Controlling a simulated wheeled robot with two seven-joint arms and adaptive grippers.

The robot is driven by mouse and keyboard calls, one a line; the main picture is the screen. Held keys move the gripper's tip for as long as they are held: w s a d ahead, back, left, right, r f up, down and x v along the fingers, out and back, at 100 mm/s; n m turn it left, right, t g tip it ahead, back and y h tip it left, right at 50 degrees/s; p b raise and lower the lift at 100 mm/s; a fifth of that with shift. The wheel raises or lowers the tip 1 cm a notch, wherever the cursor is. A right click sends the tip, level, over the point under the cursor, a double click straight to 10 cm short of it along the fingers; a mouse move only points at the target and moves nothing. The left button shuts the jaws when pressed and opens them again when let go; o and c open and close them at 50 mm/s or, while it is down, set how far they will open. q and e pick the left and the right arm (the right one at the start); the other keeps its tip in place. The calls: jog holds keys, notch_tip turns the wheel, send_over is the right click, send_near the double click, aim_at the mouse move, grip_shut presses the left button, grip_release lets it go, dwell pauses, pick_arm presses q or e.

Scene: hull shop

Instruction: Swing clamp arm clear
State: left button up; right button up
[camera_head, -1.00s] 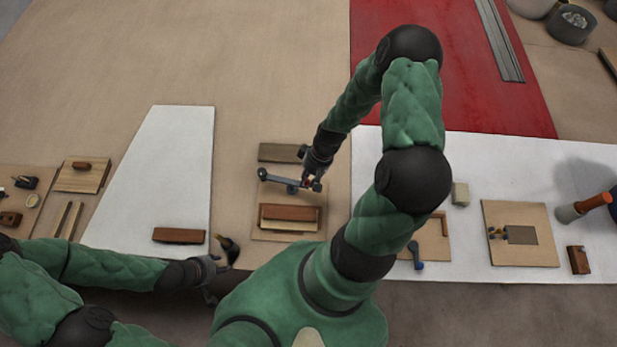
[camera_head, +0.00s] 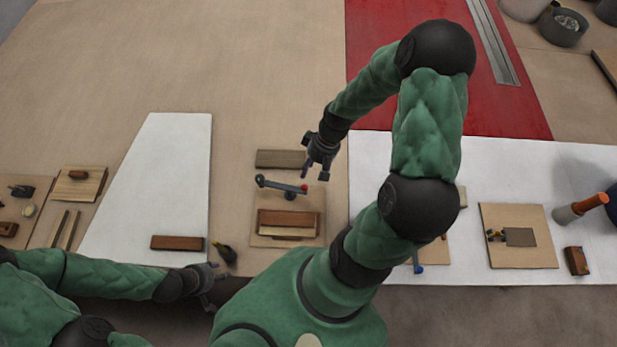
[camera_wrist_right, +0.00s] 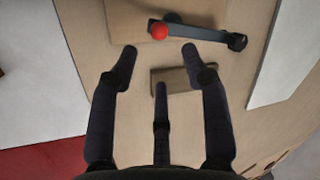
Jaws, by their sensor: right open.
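The clamp arm (camera_head: 278,184) is a dark grey bar with a red ball knob (camera_head: 304,188) at its right end. It stands over a light wooden board (camera_head: 316,238), behind a brown block (camera_head: 290,217), and lies nearly left to right. In the right wrist view, the bar (camera_wrist_right: 205,34) and red knob (camera_wrist_right: 159,31) are beyond my fingertips. My right gripper (camera_head: 317,172) is open and empty, just behind the knob and apart from it; its spread fingers fill the wrist view (camera_wrist_right: 159,50). My left gripper (camera_head: 212,284) appears open and empty at the table's front edge.
A grey-brown block (camera_head: 281,158) lies behind the clamp, close to my right gripper. A small dark tool (camera_head: 226,252) lies beside my left gripper. A white panel (camera_head: 150,190) with a brown block (camera_head: 177,243) is to the left.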

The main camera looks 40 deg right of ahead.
jog(key=v, duration=0.3)
jog(key=shift+r, duration=0.3)
dwell(0.4)
